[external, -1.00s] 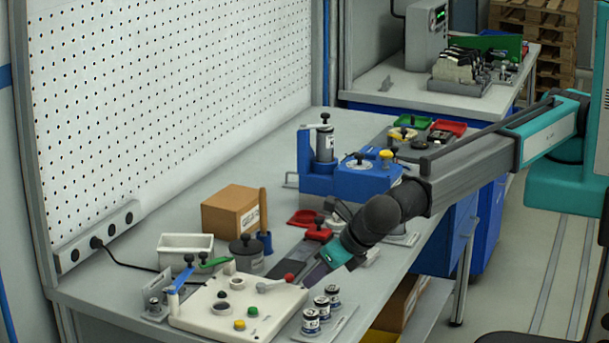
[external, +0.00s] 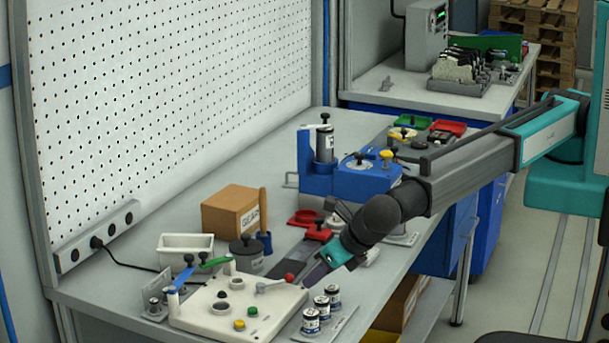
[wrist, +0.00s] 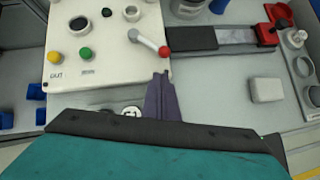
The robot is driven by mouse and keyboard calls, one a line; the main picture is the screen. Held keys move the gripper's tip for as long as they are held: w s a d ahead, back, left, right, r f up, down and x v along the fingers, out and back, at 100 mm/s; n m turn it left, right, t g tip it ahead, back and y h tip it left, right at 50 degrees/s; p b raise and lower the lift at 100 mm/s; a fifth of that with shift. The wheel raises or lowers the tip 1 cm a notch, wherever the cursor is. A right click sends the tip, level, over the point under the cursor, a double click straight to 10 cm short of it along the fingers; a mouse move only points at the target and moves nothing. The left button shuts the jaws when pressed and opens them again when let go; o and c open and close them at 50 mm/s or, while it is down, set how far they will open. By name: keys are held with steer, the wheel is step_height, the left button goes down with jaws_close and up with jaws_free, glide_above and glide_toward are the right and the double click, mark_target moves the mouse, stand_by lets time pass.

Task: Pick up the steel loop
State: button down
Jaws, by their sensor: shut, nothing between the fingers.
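My gripper (wrist: 162,80) is shut and empty, its two dark fingers together in the wrist view. In the external view my gripper (external: 310,280) points down to the left, near the right edge of the white fixture board (external: 215,318). The fingertips appear just below the red-knobbed lever (wrist: 150,43) in the wrist view; I cannot tell whether they touch anything. I cannot identify the steel loop with certainty. A ring-like shape (wrist: 303,67) shows on a grey plate at the right edge of the wrist view, away from the fingers.
Several small cans (external: 322,307) stand beside the board, close to my gripper. A dark strip with a red clamp (wrist: 266,33) lies right of the lever. A pale block (wrist: 266,90) lies on the bench. A cardboard box (external: 233,212) and white bin (external: 186,246) stand behind.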

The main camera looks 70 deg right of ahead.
steer(key=c, duration=1.2)
jaws_free()
steer(key=shift+o, duration=0.2)
steer(key=shift+r, duration=0.1)
